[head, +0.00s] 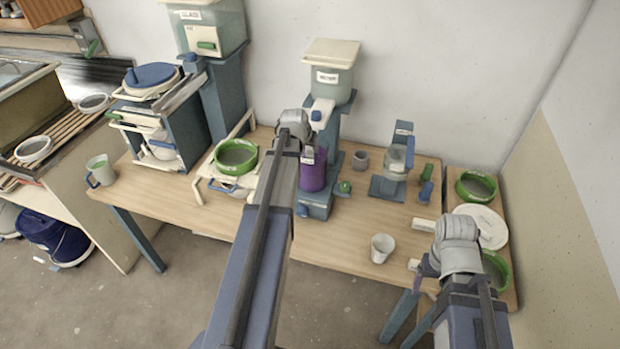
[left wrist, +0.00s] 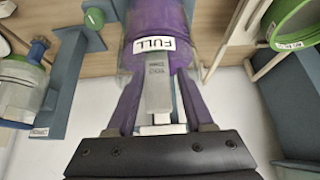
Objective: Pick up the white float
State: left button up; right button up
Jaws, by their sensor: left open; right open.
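A clear cylinder with purple in it and a FULL label (left wrist: 153,25) stands in front of my left gripper (left wrist: 160,88) in the left wrist view. The purple cylinder also shows in the head view (head: 314,177), partly behind my left wrist. My left gripper is open, its purple fingers either side of a pale grey-white block (left wrist: 157,92) with a small label. I cannot tell whether this block is the white float, or whether the fingers touch it. In the head view my left fingers are mostly hidden. My right gripper (head: 424,270) is open near the table's right front edge.
A hopper stand (head: 330,75) rises behind the cylinder. A green-rimmed bowl (head: 235,157) is to the left. A white cup (head: 382,248) stands near the front edge, and a small blue stand (head: 388,187) at the back right. The table's middle front (head: 335,237) is clear.

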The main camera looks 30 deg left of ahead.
pick_arm(q)
jog(key=shift+b+x, duration=2.25)
jog(key=shift+x, duration=0.4)
jog(key=shift+d+r, duration=0.1)
jog(key=shift+d, duration=0.05)
grip_shut()
